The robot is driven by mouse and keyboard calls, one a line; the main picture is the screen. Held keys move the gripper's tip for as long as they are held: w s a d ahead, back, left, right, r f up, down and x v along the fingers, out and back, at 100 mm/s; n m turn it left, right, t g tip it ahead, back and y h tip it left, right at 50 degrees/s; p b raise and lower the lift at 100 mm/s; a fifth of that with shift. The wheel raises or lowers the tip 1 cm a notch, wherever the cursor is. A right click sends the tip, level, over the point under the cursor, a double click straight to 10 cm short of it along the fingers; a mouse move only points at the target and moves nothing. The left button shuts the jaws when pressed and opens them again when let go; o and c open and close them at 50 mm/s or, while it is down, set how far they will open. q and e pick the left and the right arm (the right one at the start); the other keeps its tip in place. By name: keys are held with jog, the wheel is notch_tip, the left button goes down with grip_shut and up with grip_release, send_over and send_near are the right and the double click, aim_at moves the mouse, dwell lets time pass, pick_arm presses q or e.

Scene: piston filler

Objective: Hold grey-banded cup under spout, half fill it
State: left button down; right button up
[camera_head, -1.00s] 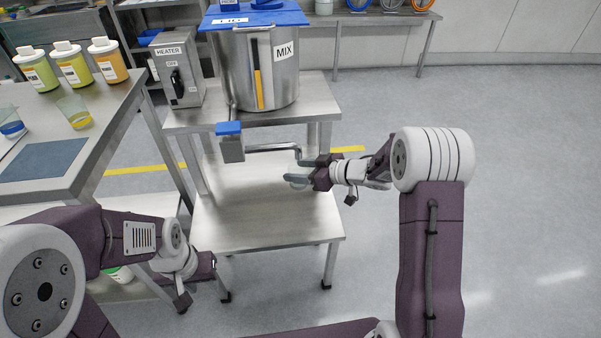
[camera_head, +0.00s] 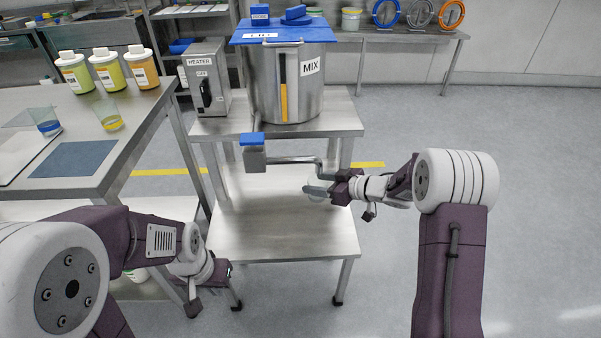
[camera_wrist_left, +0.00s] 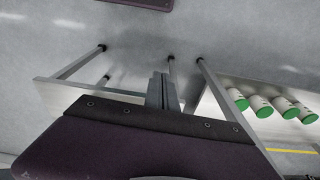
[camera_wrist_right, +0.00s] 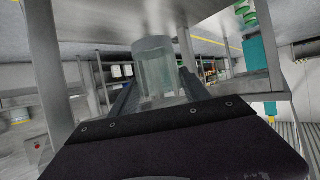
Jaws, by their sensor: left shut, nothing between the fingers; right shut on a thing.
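My right gripper (camera_head: 318,190) is shut on a clear cup, which shows in the right wrist view (camera_wrist_right: 155,62) between its two fingers. The cup is roughly upright; its band and any contents are hard to make out. In the head view the cup is just below the down-turned end of the spout pipe (camera_head: 295,161); I cannot tell whether they line up exactly. The pipe runs from a blue-topped valve (camera_head: 253,152) at the steel MIX tank (camera_head: 309,95). My left gripper (camera_head: 222,271) is shut and empty, low beside the stand; its fingers also show in the left wrist view (camera_wrist_left: 162,92).
The tank and a HEATER box (camera_head: 207,85) stand on the steel stand's top (camera_head: 345,120), above a bare lower shelf (camera_head: 285,235). The left table (camera_head: 130,135) holds a blue-banded cup (camera_head: 46,122), a yellow-banded cup (camera_head: 109,117) and several bottles. Floor at right is clear.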

pick_arm(q)
jog(key=w+r+m+t+y, duration=0.1)
jog(key=w+r+t, duration=0.9)
jog(key=w+r, duration=0.8)
jog(key=s+d+r+n+t, duration=0.1)
jog(key=d+r+t, duration=0.2)
jog(key=d+r, duration=0.6)
notch_tip(320, 180, up, 4)
jog(key=shift+s+r+n+t+h, duration=0.1)
jog(key=shift+s+n+t+h, duration=0.2)
jog(key=shift+t+h, duration=0.1)
jog(key=shift+w, duration=0.15)
